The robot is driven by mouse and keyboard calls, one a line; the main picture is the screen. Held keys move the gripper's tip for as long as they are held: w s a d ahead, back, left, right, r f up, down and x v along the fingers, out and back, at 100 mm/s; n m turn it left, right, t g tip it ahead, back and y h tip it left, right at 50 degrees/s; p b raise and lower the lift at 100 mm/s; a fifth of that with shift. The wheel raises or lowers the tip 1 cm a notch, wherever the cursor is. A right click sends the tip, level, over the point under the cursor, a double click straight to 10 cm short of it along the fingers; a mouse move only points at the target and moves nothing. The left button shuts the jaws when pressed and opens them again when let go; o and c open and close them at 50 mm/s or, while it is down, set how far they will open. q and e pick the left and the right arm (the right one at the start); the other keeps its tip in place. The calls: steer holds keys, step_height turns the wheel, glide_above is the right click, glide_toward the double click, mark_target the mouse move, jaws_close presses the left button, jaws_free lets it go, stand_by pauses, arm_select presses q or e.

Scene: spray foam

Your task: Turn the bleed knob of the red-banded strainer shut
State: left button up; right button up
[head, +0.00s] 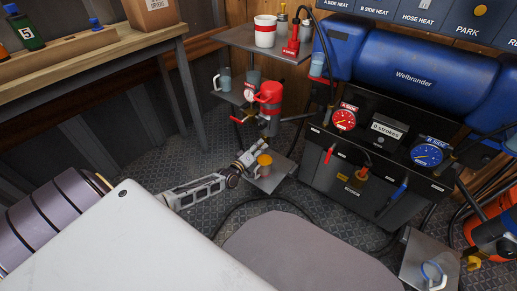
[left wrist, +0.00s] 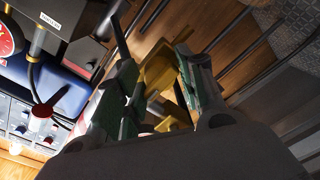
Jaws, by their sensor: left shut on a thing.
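The red-banded strainer (head: 268,97) hangs beside the blue machine in the head view, with a gauge on its left. My left gripper (head: 259,148) is just below it, by a yellow-topped piece (head: 264,160) over a small grey plate. In the left wrist view, the green-padded fingers of my left gripper (left wrist: 160,95) are closed around a brass-yellow piece (left wrist: 158,72), which appears to be the bleed knob. The fingers hide part of it, and its turn angle cannot be read.
The blue machine (head: 405,75) with its red and blue gauges stands right of the strainer. A shelf (head: 240,37) with a red-and-white cup is above. A wooden bench (head: 95,55) is at the left. Black hoses (head: 250,203) lie on the floor.

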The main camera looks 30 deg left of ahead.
arm_select(q)
steer(key=shift+w+d+r, duration=0.1)
steer(key=o, duration=0.8)
steer(key=shift+s+a+r, duration=0.1)
steer(key=shift+s+a, duration=0.05)
steer(key=shift+s, duration=2.85)
steer(key=shift+s+a+r, duration=0.1)
steer(key=shift+s, duration=2.9)
steer(key=shift+s, duration=0.15)
